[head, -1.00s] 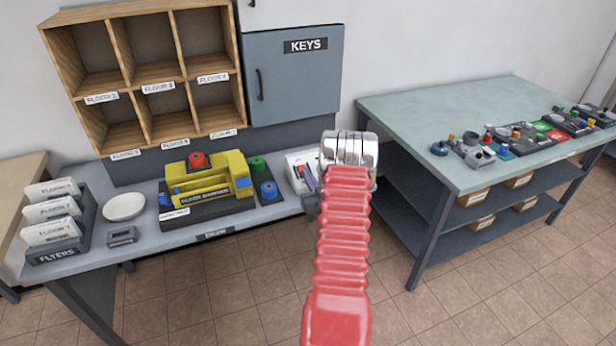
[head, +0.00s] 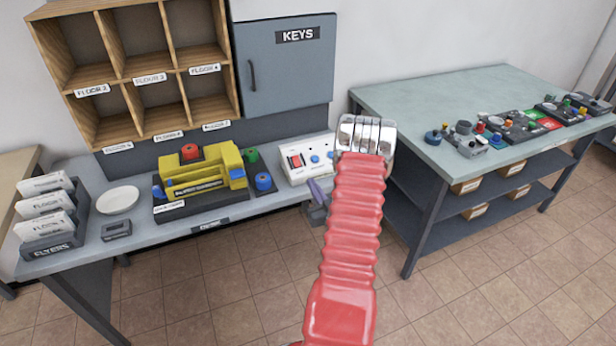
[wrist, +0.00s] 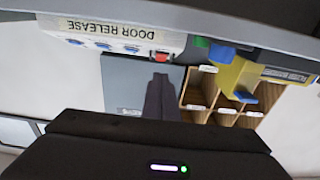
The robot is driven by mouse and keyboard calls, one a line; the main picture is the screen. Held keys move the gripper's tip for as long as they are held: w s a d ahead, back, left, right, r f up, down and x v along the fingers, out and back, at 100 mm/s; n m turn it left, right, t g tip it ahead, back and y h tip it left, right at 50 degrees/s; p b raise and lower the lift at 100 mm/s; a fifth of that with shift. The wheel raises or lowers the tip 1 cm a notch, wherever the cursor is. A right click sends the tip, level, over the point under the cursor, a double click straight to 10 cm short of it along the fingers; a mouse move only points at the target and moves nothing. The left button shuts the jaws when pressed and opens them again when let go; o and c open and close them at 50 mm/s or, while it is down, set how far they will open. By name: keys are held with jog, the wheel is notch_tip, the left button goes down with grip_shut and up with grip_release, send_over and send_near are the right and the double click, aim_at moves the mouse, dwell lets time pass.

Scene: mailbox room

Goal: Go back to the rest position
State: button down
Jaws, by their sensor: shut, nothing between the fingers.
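My gripper (head: 318,190) is at the front edge of the grey desk, just in front of the white button box (head: 305,158). Its narrow fingers are together with nothing between them. My red arm and silver wrist stand to the right of it. In the wrist view the dark shut fingers (wrist: 160,98) point toward the upside-down box, labelled "DOOR RELEASE" (wrist: 118,38), with a red button and several blue ones. The fingers appear clear of the box.
A yellow device (head: 205,175) with a red knob stands on the desk (head: 130,255). A white dish (head: 118,200) and flyer rack (head: 55,225) are left. Wooden pigeonholes (head: 140,75) and the grey KEYS cabinet (head: 285,70) hang behind. A second table (head: 420,105) stands right. Tiled floor is open in front.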

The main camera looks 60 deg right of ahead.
jog(key=shift+s+a+f, duration=0.2)
jog(key=shift+s+a, duration=0.15)
jog(key=shift+s, duration=0.05)
dwell(0.4)
jog(key=s+a+f+m+g+y, duration=0.1)
jog(key=s+a+f+g+y, duration=0.15)
jog(key=f+g, duration=0.35)
jog(key=s+a+f+m+g+y, duration=0.15)
jog(key=s+f+g, duration=0.25)
jog(key=f, duration=0.4)
jog(key=s+a+r+n+y, duration=0.1)
jog(key=a+r+n+y, duration=0.2)
jog(key=a+r, duration=1.7)
jog(key=s+a+r+n+y, duration=0.2)
jog(key=a+r+n, duration=0.4)
jog(key=a+r, duration=1.4)
jog(key=a+y, duration=0.1)
jog(key=a, duration=0.7)
jog(key=shift+a+r, duration=0.25)
jog(key=shift+r, duration=0.15)
